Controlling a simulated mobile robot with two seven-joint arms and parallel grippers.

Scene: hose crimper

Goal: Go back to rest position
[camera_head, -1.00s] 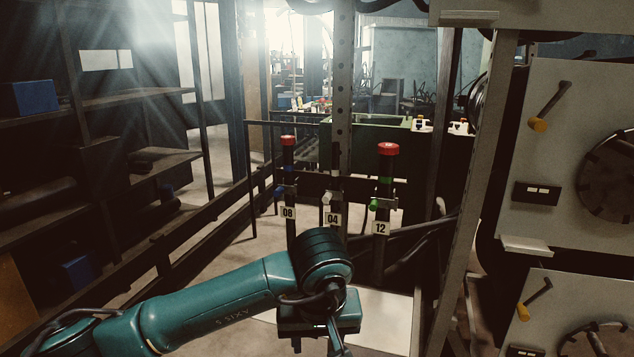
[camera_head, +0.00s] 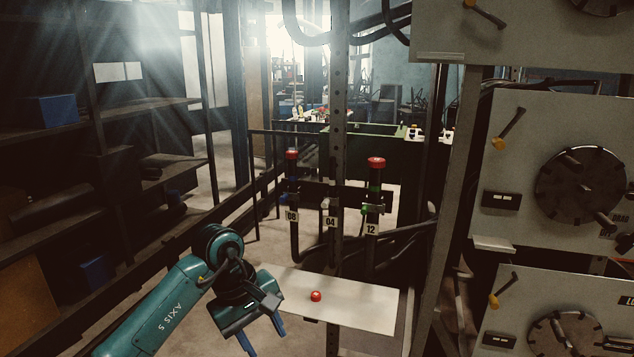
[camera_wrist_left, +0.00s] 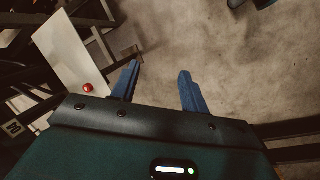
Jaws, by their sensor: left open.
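My left gripper (camera_head: 264,345) is in the lower middle of the head view, left of and in front of the white board. Its two blue fingers point down and stand apart with nothing between them. In the left wrist view the open fingers (camera_wrist_left: 158,80) have only bare floor beyond them. My right gripper is not in view.
A red cap (camera_head: 316,296) lies on the white board (camera_head: 365,307), clear of my left gripper. Red-topped hoses labelled 08 (camera_head: 292,190) and 12 (camera_head: 373,200) stand behind it. Crimper panels (camera_head: 520,160) fill the right; dark shelves (camera_head: 60,130) stand left.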

